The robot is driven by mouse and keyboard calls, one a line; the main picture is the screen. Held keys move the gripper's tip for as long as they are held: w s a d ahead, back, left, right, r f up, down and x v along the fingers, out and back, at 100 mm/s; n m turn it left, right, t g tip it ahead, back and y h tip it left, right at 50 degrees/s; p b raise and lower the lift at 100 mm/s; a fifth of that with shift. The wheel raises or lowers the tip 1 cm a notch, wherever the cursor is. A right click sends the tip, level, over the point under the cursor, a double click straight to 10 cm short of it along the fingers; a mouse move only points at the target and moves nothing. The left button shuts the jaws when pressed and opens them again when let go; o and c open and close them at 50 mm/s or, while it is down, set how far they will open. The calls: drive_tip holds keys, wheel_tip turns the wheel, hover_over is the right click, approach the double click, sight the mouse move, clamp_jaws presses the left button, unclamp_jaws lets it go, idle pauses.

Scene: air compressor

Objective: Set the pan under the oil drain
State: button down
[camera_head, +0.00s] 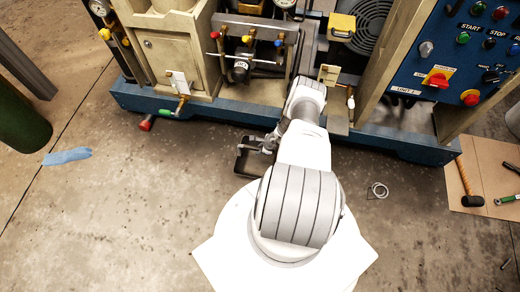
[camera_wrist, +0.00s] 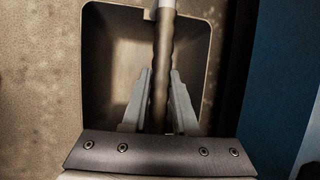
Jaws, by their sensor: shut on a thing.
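The pan (camera_head: 245,165) is a dark, shallow, open tray at the front of the blue base, partly hidden behind my arm. In the wrist view its inside (camera_wrist: 112,60) looks empty. My gripper (camera_head: 268,144) is at the pan, and its two fingers (camera_wrist: 161,80) are closed on a dark ribbed handle (camera_wrist: 163,50) that crosses over the pan. I cannot tell whether the pan touches the floor. A fitting with a green part (camera_head: 167,113) and a red end (camera_head: 147,124) sticks out at the lower left of the machine; I cannot tell whether it is the oil drain.
The compressor's blue base (camera_head: 215,112) runs across behind the pan. A blue rag (camera_head: 67,156) lies at left near a green cylinder (camera_head: 20,125). A small ring (camera_head: 379,190) lies right of my arm. A mallet (camera_head: 468,185) rests on cardboard at right. Floor left of the pan is clear.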

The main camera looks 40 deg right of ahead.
drive_tip(key=c, duration=0.7)
unclamp_jaws()
drive_tip(key=shift+r, duration=0.1)
